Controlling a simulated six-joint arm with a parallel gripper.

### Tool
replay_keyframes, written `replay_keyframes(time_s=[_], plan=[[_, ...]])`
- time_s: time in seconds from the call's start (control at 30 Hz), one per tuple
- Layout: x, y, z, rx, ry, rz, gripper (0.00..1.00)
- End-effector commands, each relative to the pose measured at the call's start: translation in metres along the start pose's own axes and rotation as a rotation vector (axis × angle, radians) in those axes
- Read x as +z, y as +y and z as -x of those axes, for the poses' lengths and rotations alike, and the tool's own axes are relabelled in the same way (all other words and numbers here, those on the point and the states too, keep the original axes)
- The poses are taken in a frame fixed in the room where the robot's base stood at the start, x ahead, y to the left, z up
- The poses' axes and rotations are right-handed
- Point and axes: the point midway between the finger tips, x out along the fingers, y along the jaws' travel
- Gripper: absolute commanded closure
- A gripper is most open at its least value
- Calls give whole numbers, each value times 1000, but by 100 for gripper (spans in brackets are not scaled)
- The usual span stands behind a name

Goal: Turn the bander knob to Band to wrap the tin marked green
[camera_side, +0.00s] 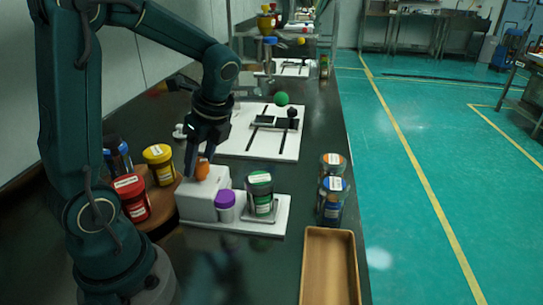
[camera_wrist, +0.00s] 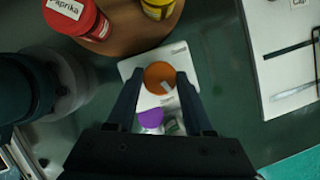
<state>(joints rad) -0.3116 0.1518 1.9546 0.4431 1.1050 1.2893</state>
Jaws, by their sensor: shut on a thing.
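The bander is a white box (camera_side: 203,198) on a white base plate (camera_side: 268,222), with an orange knob (camera_side: 202,170) on top. The knob also shows in the wrist view (camera_wrist: 157,75), with a light stripe on its lower right side. My gripper (camera_side: 197,166) points down and is shut on this knob, with a finger on each side in the wrist view (camera_wrist: 159,80). The green tin (camera_side: 259,192), with a white-labelled lid, stands upright on the plate, right of the box. A purple-topped piece (camera_side: 225,198) stands between them. Any Band lettering is unreadable.
Red (camera_side: 131,197) and yellow (camera_side: 159,163) tins stand on a round wooden turntable (camera_side: 165,205) at left. Orange-topped (camera_side: 332,165) and blue-topped (camera_side: 332,199) tins stand at right, behind an empty wooden tray (camera_side: 330,268). A white board (camera_side: 262,140) lies behind.

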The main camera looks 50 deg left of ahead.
Motion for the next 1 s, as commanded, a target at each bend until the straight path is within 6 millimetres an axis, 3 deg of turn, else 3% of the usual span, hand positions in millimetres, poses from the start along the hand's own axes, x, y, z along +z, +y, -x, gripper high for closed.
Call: replay_keyframes(time_s=[1.0], plan=[[2, -6, -1, 372, 5, 897, 100]])
